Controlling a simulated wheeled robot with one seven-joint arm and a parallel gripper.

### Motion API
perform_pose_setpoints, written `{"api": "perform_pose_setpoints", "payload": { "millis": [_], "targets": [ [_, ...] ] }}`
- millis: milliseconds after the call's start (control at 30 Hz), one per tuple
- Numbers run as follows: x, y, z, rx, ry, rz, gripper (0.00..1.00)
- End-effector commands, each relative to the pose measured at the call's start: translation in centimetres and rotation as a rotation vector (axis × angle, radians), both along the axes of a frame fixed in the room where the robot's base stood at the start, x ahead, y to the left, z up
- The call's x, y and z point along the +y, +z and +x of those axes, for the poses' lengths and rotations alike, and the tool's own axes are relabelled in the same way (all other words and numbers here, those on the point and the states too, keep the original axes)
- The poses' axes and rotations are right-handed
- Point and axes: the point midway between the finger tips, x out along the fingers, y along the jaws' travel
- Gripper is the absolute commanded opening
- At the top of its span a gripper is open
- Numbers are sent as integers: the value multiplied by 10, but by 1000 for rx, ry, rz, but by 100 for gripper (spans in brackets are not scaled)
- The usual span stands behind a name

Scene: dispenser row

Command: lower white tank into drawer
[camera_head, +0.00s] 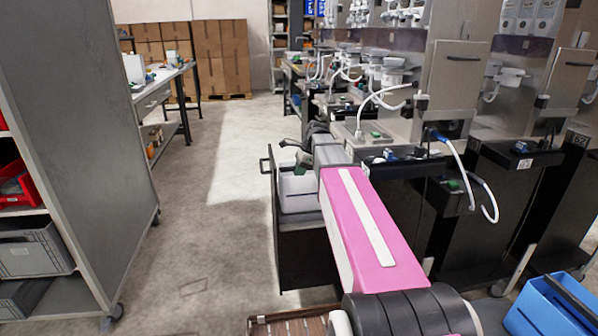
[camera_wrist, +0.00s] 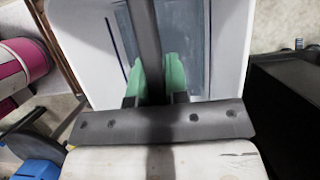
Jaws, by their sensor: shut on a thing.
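The white tank (camera_head: 298,193) is at the top of the pulled-out dark drawer (camera_head: 306,262) in the head view, its lower part hidden by the drawer side. The tank fills the upper middle of the wrist view (camera_wrist: 85,50), with a grey-blue inside and a dark bar handle (camera_wrist: 146,45) across it. My gripper (camera_wrist: 153,78) has green fingertips closed on this handle from both sides. In the head view my gripper (camera_head: 303,163) is above the tank, partly hidden by my arm. Whether the tank touches the drawer bottom cannot be seen.
A row of dispensers (camera_head: 455,95) with dark lower cabinets and hanging white hoses stands at the right. A blue tank (camera_head: 545,308) is at the lower right. A grey shelf unit (camera_head: 80,110) stands at the left. The floor (camera_head: 205,230) between is clear.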

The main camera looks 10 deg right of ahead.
Motion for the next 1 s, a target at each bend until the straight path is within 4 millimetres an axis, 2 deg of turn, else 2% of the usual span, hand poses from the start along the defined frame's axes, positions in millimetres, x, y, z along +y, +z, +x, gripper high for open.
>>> {"api": "perform_pose_setpoints", "payload": {
  "millis": [1000],
  "targets": [
    [0,-25,0,0,0,1,0]
  ]
}}
